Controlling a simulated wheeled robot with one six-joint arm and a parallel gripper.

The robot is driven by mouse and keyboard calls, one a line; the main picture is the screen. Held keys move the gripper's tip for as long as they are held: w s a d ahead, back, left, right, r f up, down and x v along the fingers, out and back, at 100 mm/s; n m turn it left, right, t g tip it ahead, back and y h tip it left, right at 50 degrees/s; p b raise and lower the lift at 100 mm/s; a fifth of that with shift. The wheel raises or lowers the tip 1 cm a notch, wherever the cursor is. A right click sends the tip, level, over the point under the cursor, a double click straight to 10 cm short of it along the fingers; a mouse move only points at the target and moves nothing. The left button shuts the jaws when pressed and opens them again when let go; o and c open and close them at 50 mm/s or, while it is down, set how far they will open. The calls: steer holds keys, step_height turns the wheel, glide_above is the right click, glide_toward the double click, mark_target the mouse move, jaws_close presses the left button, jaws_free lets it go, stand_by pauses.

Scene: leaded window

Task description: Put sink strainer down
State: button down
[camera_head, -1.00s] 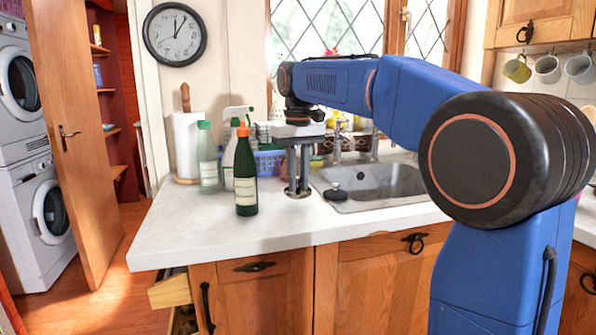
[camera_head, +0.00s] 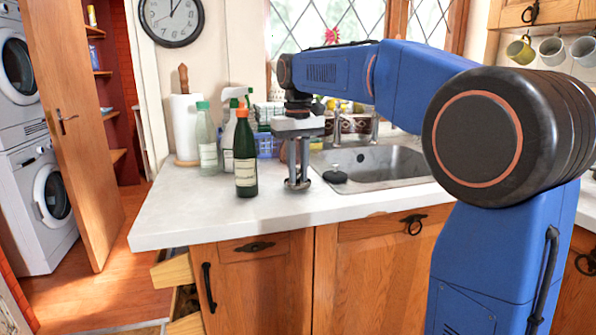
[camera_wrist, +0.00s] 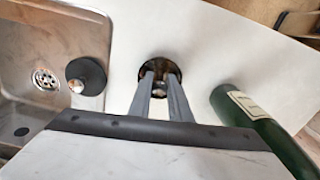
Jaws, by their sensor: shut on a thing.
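The sink strainer is a small round metal disc (camera_head: 298,185) at the lower end of my gripper (camera_head: 298,176). In the wrist view the strainer (camera_wrist: 160,65) shows as a dark round rim with a shiny centre, between and just beyond the fingertips (camera_wrist: 160,90). My gripper points down and is shut on it. The strainer is at or just above the white countertop (camera_head: 220,218), left of the sink; I cannot tell whether it touches.
A black round plug (camera_head: 335,176) with a metal knob lies right of the strainer, by the sink (camera_head: 375,168). A dark green bottle (camera_head: 246,165) with an orange cap stands to the left. More bottles and a paper roll (camera_head: 183,125) stand behind. The front left counter is clear.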

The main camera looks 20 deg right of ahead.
mark_target(298, 169)
steer(key=shift+f, duration=0.45)
steer(key=c, duration=1.6)
jaws_free()
steer(key=shift+o, duration=0.2)
step_height(298, 169, up, 17)
steer(key=shift+r, duration=0.15)
steer(key=shift+s, duration=0.1)
